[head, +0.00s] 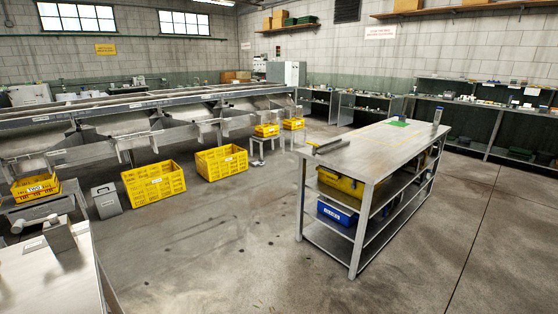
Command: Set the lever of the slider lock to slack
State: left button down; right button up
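I cannot make out the slider lock or its lever with certainty. A grey block-shaped device (60,234) stands on the pale bench (40,280) at the lower left; whether it carries a lever is too small to tell. The long roller sizer (150,112) runs along the left and middle of the room, with sloping metal chutes along its near side. No lever position can be read on it from here. Neither of my grippers shows in the head view.
A metal worktable (375,145) with shelves stands at the right. Yellow crates (153,184) (221,163) and a grey box (106,200) stand on the floor before the sizer. Shelving (480,115) lines the right wall. The concrete floor (220,235) in the middle is clear.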

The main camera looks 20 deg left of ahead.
aim_at(19, 224)
jog(key=i+u, duration=0.35)
jog(key=i+l+u, duration=0.2)
jog(key=i+u, duration=0.15)
jog(key=i+l+u, duration=0.35)
jog(key=i, duration=0.15)
jog(key=i+l+u, duration=0.1)
jog(key=i+u, duration=0.2)
jog(key=u, duration=0.2)
jog(key=i+l+u, duration=0.25)
jog(key=u, duration=0.2)
jog(key=i+l+u, duration=0.3)
jog(key=u, duration=0.2)
